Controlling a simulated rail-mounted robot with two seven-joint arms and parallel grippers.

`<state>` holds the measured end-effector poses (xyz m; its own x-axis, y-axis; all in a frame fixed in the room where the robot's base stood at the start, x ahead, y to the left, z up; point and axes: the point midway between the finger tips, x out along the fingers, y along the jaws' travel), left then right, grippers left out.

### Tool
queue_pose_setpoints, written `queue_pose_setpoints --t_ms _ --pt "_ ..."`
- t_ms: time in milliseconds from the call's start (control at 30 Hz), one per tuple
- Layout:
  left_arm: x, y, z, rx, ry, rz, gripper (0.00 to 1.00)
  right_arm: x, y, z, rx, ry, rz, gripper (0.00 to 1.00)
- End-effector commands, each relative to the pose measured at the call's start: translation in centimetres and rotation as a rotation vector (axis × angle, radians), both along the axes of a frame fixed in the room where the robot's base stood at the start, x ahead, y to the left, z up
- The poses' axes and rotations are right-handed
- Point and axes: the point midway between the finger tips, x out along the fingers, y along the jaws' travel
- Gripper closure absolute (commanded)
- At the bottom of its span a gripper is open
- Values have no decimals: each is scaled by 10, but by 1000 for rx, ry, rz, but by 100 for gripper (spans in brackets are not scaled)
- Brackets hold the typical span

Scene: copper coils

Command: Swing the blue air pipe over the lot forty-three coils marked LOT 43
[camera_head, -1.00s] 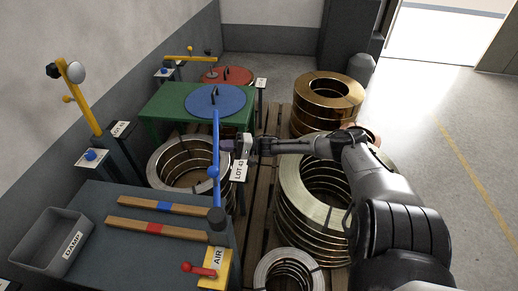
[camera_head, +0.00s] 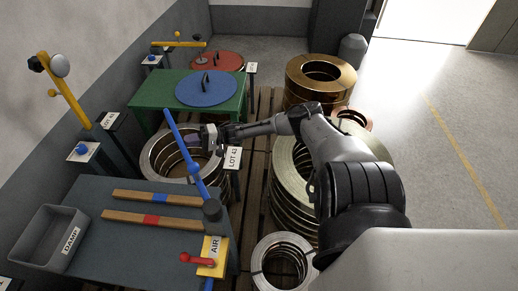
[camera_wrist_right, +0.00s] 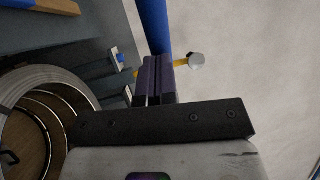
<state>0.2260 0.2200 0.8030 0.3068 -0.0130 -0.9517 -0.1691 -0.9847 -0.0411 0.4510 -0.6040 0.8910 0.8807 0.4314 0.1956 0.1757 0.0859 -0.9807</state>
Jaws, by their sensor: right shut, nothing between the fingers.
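The blue air pipe (camera_head: 183,145) runs from its dark pivot (camera_head: 212,210) at the grey bench's corner. In the head view it slants up and left across the silver coils (camera_head: 152,160). The LOT 43 sign (camera_head: 233,158) stands at the right side of these coils. My right gripper (camera_head: 194,141) is shut and empty, just right of the pipe. In the right wrist view, its closed fingers (camera_wrist_right: 155,80) are close to the pipe (camera_wrist_right: 155,25); I cannot tell whether they touch. My left gripper is out of view.
A grey bench (camera_head: 100,230) holds wooden bars, a DAMP bin (camera_head: 45,240) and a red AIR valve (camera_head: 200,258). A green table (camera_head: 150,105) with a blue disc (camera_head: 206,89) stands behind. Other coils (camera_head: 290,170) stand right, beneath my right arm.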

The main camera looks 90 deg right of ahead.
Motion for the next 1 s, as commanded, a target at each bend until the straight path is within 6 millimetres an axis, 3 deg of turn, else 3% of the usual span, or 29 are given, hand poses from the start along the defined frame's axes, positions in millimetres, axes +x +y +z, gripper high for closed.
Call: queue_pose_setpoints --t_ms 433,700,1000 --pt "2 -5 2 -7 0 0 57 -11 -6 -4 0 2 0 100" --pt "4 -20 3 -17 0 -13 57 -56 -41 -13 -4 5 -3 100" --pt "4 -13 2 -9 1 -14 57 -96 -64 -24 -1 3 -1 100"
